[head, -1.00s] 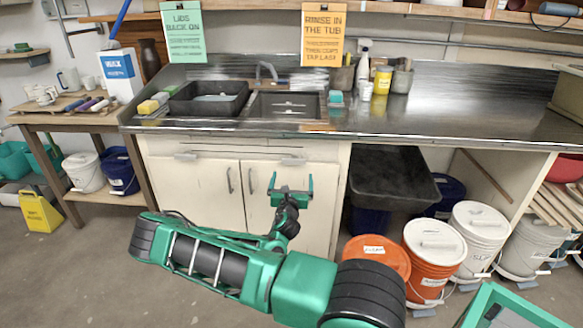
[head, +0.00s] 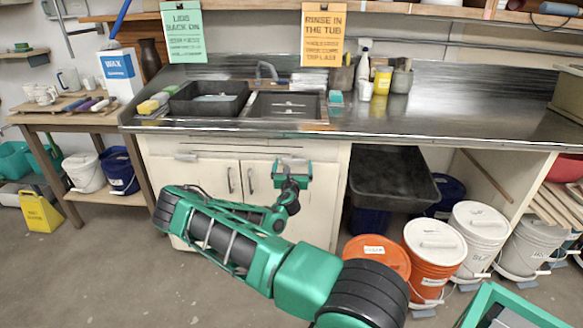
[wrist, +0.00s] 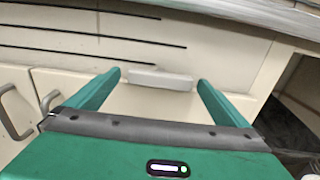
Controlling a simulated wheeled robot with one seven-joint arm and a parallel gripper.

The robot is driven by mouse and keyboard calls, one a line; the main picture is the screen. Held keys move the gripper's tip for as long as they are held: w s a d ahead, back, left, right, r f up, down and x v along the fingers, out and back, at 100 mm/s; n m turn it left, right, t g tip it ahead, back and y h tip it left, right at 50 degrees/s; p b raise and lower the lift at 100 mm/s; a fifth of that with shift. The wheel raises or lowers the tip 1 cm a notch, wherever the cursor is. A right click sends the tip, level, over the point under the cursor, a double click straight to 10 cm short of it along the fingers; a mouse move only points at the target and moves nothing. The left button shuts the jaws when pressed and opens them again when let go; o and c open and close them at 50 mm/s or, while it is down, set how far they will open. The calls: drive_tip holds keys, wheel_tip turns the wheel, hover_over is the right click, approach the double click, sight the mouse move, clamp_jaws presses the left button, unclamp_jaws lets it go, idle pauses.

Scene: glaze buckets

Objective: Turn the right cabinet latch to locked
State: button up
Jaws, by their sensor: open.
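The right cabinet latch (wrist: 160,78) is a pale horizontal bar on the cabinet front, above the right door. In the wrist view it lies between my two fingers, with a gap at each end. My gripper (wrist: 158,82) is open and empty, facing the latch from in front. In the head view my gripper (head: 293,166) is at the top of the right cabinet door (head: 262,205) and covers most of that latch. The left latch (head: 186,156) is also a horizontal bar, above the left door (head: 205,190).
The steel counter edge (head: 235,125) juts out just above the latches. Door handles (head: 230,181) stick out below. To the right, a black tub (head: 385,175) and lidded buckets (head: 435,250) stand under the counter. The floor at left front is clear.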

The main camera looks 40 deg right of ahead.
drive_tip(key=c, duration=1)
drive_tip(key=shift+c, duration=0.2)
drive_tip(key=shift+m, duration=0.4)
drive_tip(key=m, duration=0.3)
drive_tip(key=shift+f+m, duration=0.1)
drive_tip(key=shift+m, duration=0.3)
drive_tip(key=m, duration=1.3)
drive_tip(key=shift+f, duration=0.15)
drive_tip(key=shift+m, duration=0.3)
